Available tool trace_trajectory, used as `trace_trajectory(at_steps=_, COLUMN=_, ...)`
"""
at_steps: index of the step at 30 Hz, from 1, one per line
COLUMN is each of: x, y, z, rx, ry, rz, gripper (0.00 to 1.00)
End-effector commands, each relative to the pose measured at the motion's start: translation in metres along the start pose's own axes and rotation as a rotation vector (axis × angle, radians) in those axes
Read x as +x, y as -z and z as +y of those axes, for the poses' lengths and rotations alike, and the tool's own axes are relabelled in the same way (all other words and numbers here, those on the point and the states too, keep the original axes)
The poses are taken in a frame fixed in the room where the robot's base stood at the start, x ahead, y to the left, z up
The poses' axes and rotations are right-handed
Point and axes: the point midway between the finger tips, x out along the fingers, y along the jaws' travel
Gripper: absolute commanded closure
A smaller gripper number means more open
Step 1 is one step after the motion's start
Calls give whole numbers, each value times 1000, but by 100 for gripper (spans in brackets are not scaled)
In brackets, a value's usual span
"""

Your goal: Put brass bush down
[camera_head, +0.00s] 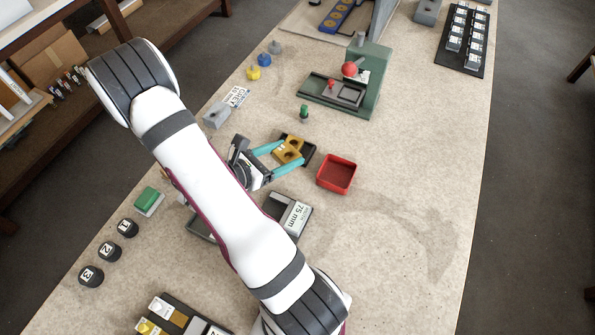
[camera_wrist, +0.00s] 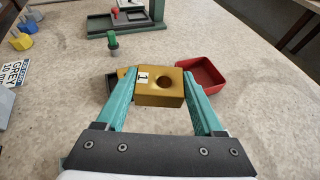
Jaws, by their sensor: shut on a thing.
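The brass bush (camera_wrist: 158,98) is a gold block with a round hole and a small white label reading 1. It fills the space between the two teal fingers of my gripper (camera_wrist: 160,95), which is shut on it. In the head view the brass bush (camera_head: 284,156) is between the fingertips, in front of or over a small black tray (camera_head: 311,158). Another bit of brass shows beside the left finger in the wrist view, partly hidden. I cannot tell whether the bush touches the tray.
An open red box (camera_head: 336,175) stands just right of the tray. A green press (camera_head: 365,75) and a small green-topped peg (camera_head: 304,111) are behind. A 75 mm labelled block (camera_head: 296,215) is near my arm.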

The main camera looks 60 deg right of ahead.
Motion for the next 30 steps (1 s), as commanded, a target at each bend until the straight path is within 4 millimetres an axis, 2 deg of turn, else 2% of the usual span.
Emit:
trace_trajectory(at_steps=10, x=29, y=66, z=-4, rx=1, ry=10, rz=2, gripper=95)
trace_trajectory(at_steps=13, x=32, y=74, z=-4, rx=3, ry=8, rz=2, gripper=95)
trace_trajectory(at_steps=20, x=32, y=74, z=-3, rx=3, ry=7, rz=3, gripper=95)
trace_trajectory(at_steps=21, x=32, y=75, z=-3, rx=2, ry=7, rz=3, gripper=29)
trace_trajectory(at_steps=26, x=32, y=74, z=-3, rx=2, ry=7, rz=3, gripper=1)
trace_trajectory(at_steps=30, x=32, y=74, z=-3, rx=2, ry=7, rz=3, gripper=1)
